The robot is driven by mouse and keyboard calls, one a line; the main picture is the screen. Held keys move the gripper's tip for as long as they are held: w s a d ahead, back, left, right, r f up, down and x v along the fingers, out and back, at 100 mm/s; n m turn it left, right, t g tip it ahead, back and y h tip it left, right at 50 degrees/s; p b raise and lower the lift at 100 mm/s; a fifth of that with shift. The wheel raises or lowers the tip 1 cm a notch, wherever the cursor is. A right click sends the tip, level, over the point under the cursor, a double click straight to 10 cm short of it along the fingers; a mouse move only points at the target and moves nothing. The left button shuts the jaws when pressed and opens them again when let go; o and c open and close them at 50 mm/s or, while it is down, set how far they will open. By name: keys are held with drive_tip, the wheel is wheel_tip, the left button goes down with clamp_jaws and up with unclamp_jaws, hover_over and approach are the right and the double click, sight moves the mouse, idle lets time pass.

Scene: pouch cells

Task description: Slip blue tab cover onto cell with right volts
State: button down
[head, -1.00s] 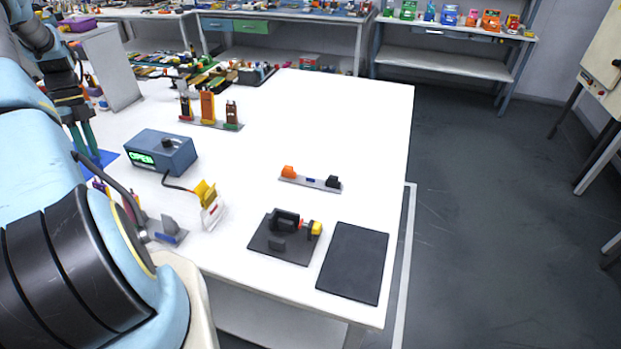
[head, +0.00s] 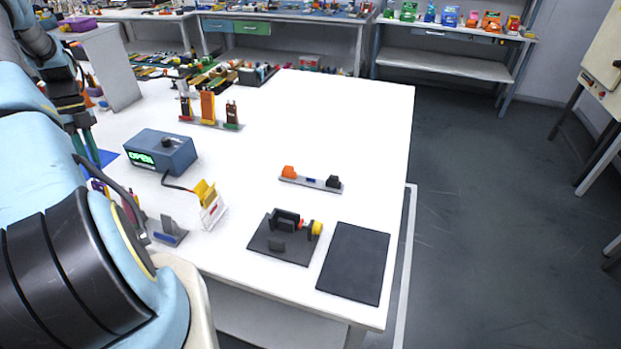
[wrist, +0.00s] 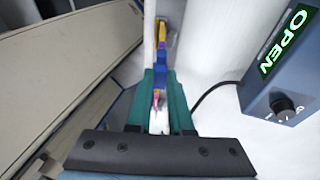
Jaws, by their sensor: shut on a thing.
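My gripper (wrist: 160,98) has its teal fingers closed around a small blue piece, which looks like the blue tab cover (wrist: 160,76); its shape is partly hidden. The blue meter (head: 160,152) reads OPEN and also shows in the wrist view (wrist: 290,80). An orange cover (head: 288,172) and a black cover (head: 333,182) sit on a strip with a blue mark between them. Several upright cells, including an orange one (head: 207,106), stand in a rack behind the meter.
A yellow-and-white piece (head: 208,202) is wired to the meter. A black fixture (head: 284,240) and a dark mat (head: 354,262) lie at the front right. A grey stand (head: 166,232) is near my arm. A grey panel (head: 110,68) rises behind my gripper. The table's right middle is clear.

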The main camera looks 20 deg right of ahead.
sight(94, 164)
drive_tip(key=shift+s+a+f, duration=0.15)
drive_tip(key=shift+f, duration=0.5)
drive_tip(key=c, duration=0.6)
unclamp_jaws()
drive_tip(key=shift+c, duration=0.2)
drive_tip(key=shift+d+p+v, duration=0.2)
drive_tip(key=shift+p+v, duration=0.45)
drive_tip(key=shift+v, duration=0.75)
drive_tip(key=shift+d+r, duration=0.2)
drive_tip(key=shift+r, duration=3.4)
